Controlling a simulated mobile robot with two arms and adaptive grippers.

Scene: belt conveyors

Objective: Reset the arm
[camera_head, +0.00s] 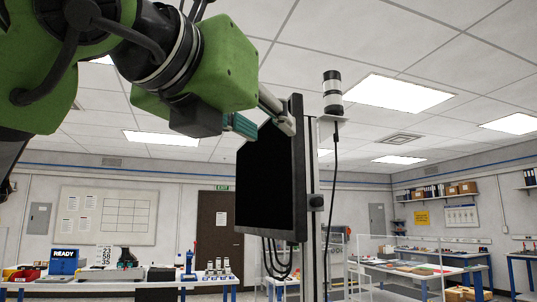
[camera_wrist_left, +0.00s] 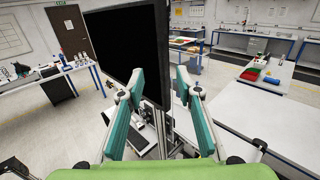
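My left gripper (camera_head: 262,122) is raised high in the head view, on a green arm coming in from the upper left. In the left wrist view its two teal fingers (camera_wrist_left: 160,76) stand well apart with nothing held between them. A black monitor (camera_head: 270,185) on a pole is close by the fingertips in the head view. Its dark screen (camera_wrist_left: 125,42) fills the upper middle of the left wrist view, beyond the fingers. I cannot tell whether a finger touches it. My right gripper is in neither view.
A stack light (camera_head: 332,95) tops the metal pole (camera_head: 313,200) beside the monitor, with cables hanging below. Workbenches (camera_head: 120,283) line the back wall, and shelves (camera_head: 460,195) hang at right. Open floor (camera_wrist_left: 35,120) shows at left in the left wrist view.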

